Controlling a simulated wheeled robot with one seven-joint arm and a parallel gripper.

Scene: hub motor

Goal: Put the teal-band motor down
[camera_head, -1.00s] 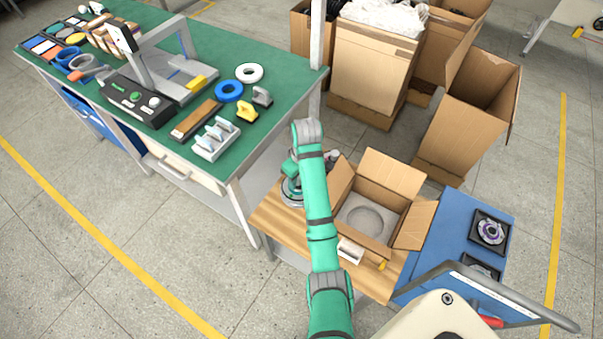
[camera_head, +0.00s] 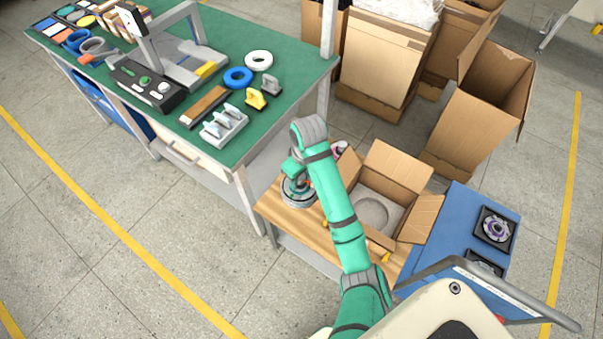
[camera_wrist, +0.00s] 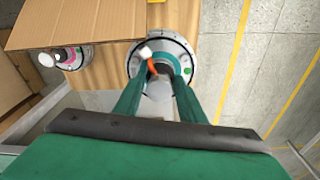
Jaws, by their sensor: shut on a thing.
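The teal-band motor (camera_head: 299,193), a round silver disc with a teal ring, is at the left end of the wooden table top. It also shows in the wrist view (camera_wrist: 187,56), partly over the wood's edge in the picture. My gripper (camera_wrist: 160,88) is shut on the motor's middle, with one green finger on each side. In the head view my arm hides part of the motor and the fingers. I cannot tell whether its underside touches the wood. A pink-band motor (camera_wrist: 72,57) is on the wood, by the open carton.
The open carton (camera_head: 411,177) with a round recess stands on the wooden table (camera_head: 318,232). A green workbench (camera_head: 215,80) with tools is at left. Large cartons (camera_head: 385,65) stand behind.

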